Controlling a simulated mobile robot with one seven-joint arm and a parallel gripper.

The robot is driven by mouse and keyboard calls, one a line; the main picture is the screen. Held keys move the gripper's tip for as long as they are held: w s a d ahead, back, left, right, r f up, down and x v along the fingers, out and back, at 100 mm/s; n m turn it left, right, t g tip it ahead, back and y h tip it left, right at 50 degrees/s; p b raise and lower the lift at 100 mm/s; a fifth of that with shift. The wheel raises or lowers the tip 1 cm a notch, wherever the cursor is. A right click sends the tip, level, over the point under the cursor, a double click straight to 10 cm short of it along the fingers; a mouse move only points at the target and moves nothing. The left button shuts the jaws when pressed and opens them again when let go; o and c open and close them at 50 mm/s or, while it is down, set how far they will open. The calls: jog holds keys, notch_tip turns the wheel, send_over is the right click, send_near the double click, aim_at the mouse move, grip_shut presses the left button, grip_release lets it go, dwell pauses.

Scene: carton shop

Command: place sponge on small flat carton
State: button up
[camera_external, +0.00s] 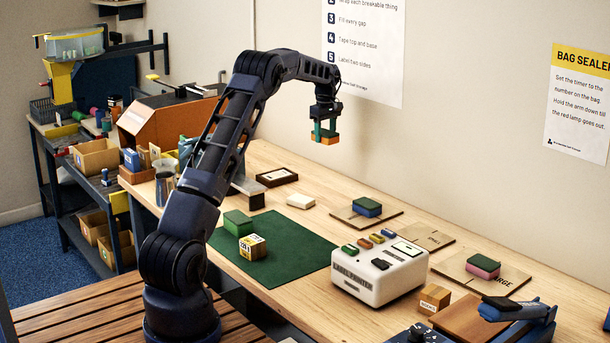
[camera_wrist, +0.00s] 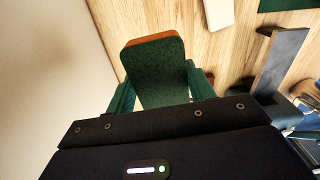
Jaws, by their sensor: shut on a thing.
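My gripper (camera_external: 324,127) is shut on a sponge (camera_external: 325,141) with a green face and an orange layer. It holds the sponge high above the back of the bench, near the wall. In the wrist view the sponge (camera_wrist: 155,68) sits between the green fingers of my gripper (camera_wrist: 160,95). A bare flat carton (camera_external: 424,237) lies behind the white machine; its printed word is too small to read. Another flat carton (camera_external: 391,220) bears a blue and green sponge (camera_external: 367,207). A larger one (camera_external: 507,285), its print ending in "RGE", bears a pink and green sponge (camera_external: 483,266).
The white machine (camera_external: 380,275) with coloured blocks stands in front of the bare carton. A white block (camera_external: 300,201) and a dark frame (camera_external: 277,177) lie further back.

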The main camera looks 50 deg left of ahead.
jog(key=shift+d+r, duration=0.1)
jog(key=shift+r, duration=0.6)
jog(key=w+d, duration=0.2)
jog(key=d, duration=1)
jog(key=w+d, duration=0.2)
jog(key=d, duration=0.9)
jog(key=m, duration=0.1)
send_over(425, 236)
notch_tip(425, 236, down, 19)
jog(key=shift+r, duration=0.1)
jog(key=o, duration=0.7)
jog(key=shift+f, duration=0.2)
jog(key=shift+c, duration=0.2)
jog(key=shift+o, duration=1.3)
jog(key=shift+r, duration=0.15)
